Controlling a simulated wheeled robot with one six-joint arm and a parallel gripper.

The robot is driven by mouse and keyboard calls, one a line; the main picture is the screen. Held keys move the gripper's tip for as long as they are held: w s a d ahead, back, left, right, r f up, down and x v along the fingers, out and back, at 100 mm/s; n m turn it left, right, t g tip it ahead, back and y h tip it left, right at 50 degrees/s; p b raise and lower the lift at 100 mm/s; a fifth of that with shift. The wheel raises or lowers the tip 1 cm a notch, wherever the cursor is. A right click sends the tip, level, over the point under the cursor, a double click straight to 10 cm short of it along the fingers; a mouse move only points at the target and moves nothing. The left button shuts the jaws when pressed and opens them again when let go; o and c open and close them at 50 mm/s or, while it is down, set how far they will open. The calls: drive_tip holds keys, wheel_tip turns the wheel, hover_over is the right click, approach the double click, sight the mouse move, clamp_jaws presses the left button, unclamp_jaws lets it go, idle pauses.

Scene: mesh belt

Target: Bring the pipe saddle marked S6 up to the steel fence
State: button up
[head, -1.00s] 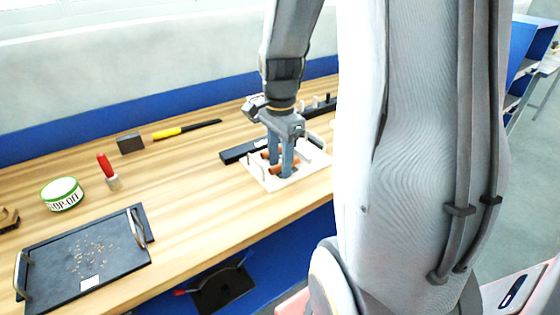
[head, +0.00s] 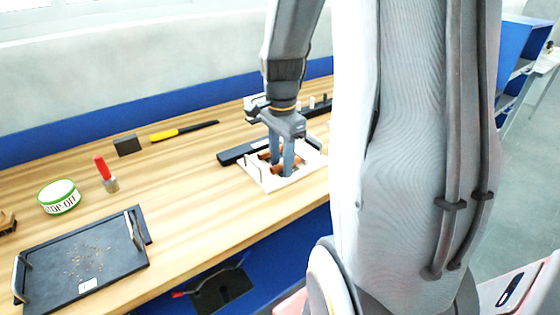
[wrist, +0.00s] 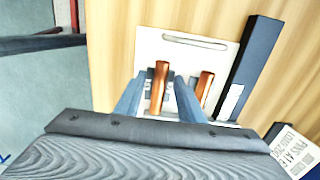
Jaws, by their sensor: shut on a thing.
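Two copper-coloured pipe saddles lie over a white tray. In the wrist view, the left saddle (wrist: 158,84) is between the fingers of my gripper (wrist: 158,100), and the right saddle (wrist: 204,88) is just outside the right finger. No S6 mark is legible on either. In the head view, my gripper (head: 281,170) points down over the white tray (head: 252,172), shut on one saddle; its fingers partly hide both. I cannot tell whether the held saddle touches the tray. No part is clearly identifiable as the steel fence; a long dark bar (wrist: 256,62) with a white label runs beside the tray.
A black tray (head: 40,268) with steel handles is at the front left. Bare wood lies left of the white tray.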

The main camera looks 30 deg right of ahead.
drive_tip(key=shift+d, duration=0.3)
drive_tip(key=o, duration=1.4)
drive_tip(key=shift+c, duration=0.2)
wheel_tip(320, 180, up, 8)
drive_tip(key=shift+f+b, duration=0.1)
drive_tip(key=shift+b, duration=0.25)
drive_tip(key=shift+s+a, duration=0.1)
